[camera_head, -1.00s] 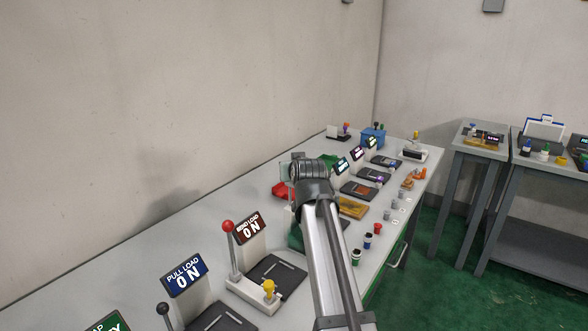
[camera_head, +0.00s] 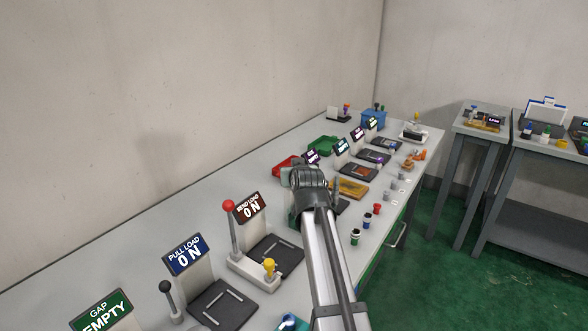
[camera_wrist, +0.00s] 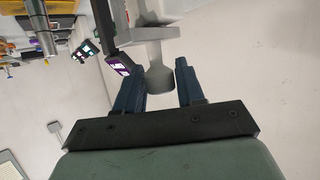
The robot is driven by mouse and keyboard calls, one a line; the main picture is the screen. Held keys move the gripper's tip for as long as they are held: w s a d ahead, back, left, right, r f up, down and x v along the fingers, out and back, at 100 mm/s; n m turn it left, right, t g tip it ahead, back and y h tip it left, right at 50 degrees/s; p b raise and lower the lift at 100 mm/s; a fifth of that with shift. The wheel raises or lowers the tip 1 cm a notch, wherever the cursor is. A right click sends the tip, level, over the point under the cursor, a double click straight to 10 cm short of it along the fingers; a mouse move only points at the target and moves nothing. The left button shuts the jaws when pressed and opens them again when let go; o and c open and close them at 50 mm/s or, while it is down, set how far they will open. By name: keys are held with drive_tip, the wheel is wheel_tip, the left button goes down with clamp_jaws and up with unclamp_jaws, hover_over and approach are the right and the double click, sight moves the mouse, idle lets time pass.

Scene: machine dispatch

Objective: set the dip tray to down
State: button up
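I cannot pick out the dip tray for certain in the head view; my arm covers the middle of the bench. In the wrist view a grey flared knob (camera_wrist: 160,80) hangs below a pale grey block (camera_wrist: 158,33). My gripper (camera_wrist: 161,68) has its two dark blue fingers apart, one on each side of the knob. I cannot tell whether they touch it. In the head view the fingertips are hidden behind my wrist.
A red-knobbed lever (camera_head: 231,232) with a "BEND LOAD ON" sign (camera_head: 249,208) stands nearer on the bench, beside a "PULL LOAD ON" sign (camera_head: 187,255). A red tray (camera_head: 285,166) and green tray (camera_head: 324,146) lie behind.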

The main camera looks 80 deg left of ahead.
drive_tip(key=o, duration=0.3)
drive_tip(key=v, duration=1.3)
drive_tip(key=shift+d+r, duration=0.15)
drive_tip(key=shift+d, duration=0.2)
